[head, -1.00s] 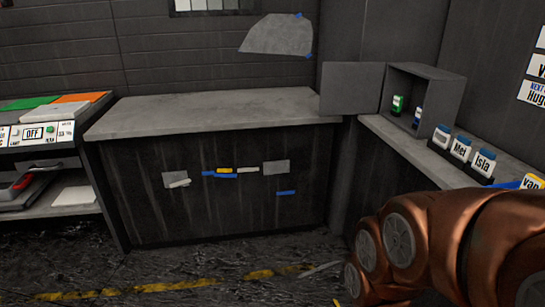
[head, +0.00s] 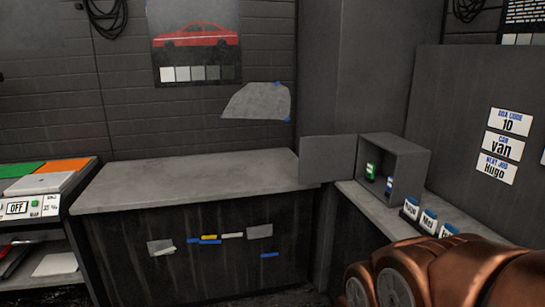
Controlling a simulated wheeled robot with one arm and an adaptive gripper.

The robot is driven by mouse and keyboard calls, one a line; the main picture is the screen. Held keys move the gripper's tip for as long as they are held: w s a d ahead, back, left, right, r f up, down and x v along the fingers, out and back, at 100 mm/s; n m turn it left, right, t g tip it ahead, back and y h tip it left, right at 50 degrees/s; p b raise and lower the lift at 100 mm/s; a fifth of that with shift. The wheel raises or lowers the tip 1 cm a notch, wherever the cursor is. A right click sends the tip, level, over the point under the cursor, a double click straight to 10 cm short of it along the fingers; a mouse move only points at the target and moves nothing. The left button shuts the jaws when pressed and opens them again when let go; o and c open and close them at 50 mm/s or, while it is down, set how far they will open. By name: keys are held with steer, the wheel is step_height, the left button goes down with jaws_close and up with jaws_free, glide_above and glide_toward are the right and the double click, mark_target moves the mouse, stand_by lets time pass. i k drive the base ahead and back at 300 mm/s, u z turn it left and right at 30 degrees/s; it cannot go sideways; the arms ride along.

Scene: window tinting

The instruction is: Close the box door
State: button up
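A small grey box (head: 410,165) stands on the counter at the right, with its front open. Its grey door (head: 327,162) is swung wide open to the left, sticking out from the box's left edge. Inside the box are a green-labelled container (head: 371,171) and a blue-and-white one (head: 389,185). My copper-coloured arm is at the lower right, in front of the right counter. My gripper is not in the picture, so its state is hidden.
Name-labelled containers (head: 428,221) stand in a row on the right counter (head: 364,203), near my arm. The long grey worktop (head: 190,180) is clear. A sheet (head: 258,101) hangs on the back wall.

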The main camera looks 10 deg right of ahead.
mark_target(325, 158)
steer(key=z, duration=0.35)
steer(key=i, duration=1.25)
steer(key=u, duration=0.9)
steer(key=i, duration=0.6)
steer(key=u, duration=0.65)
